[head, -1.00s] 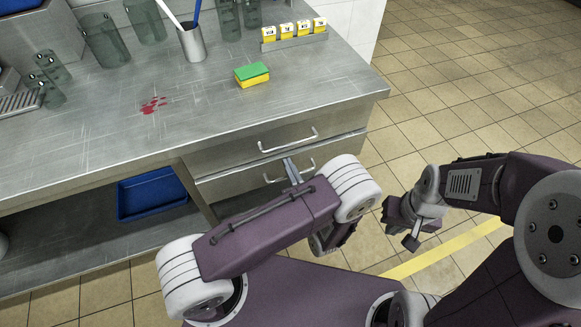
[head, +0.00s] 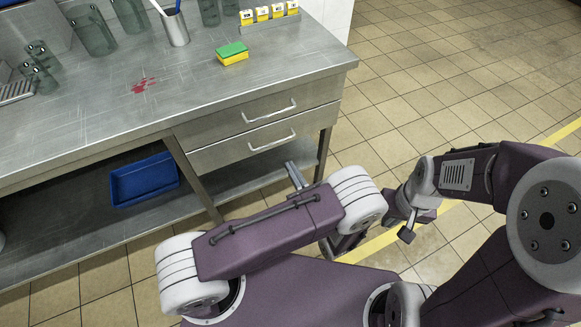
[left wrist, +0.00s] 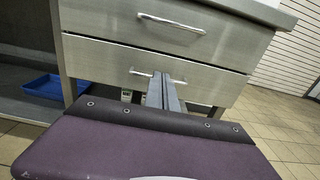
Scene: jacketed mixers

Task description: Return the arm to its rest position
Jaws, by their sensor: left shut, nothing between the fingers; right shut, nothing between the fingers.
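My left arm comes in from the left and is folded across the front of my body. My left gripper (head: 295,176) is shut and empty, its narrow grey fingers pointing at the drawer unit. The left wrist view shows the closed fingers (left wrist: 163,88) side by side, with the lower drawer (left wrist: 135,70) behind them. In the head view the fingertips appear just below that drawer, apart from its handle (head: 271,140). My right gripper (head: 408,232) is at the right over the floor, small and partly hidden by its own wrist; it is shut and holds nothing.
The steel bench (head: 110,115) bears a green and yellow sponge (head: 232,54), red spots (head: 143,85), glass vessels, a metal cup (head: 174,28) and a rack of yellow-labelled items (head: 270,16). Both drawers are closed. A blue tray (head: 145,180) lies underneath. Tiled floor is clear at right.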

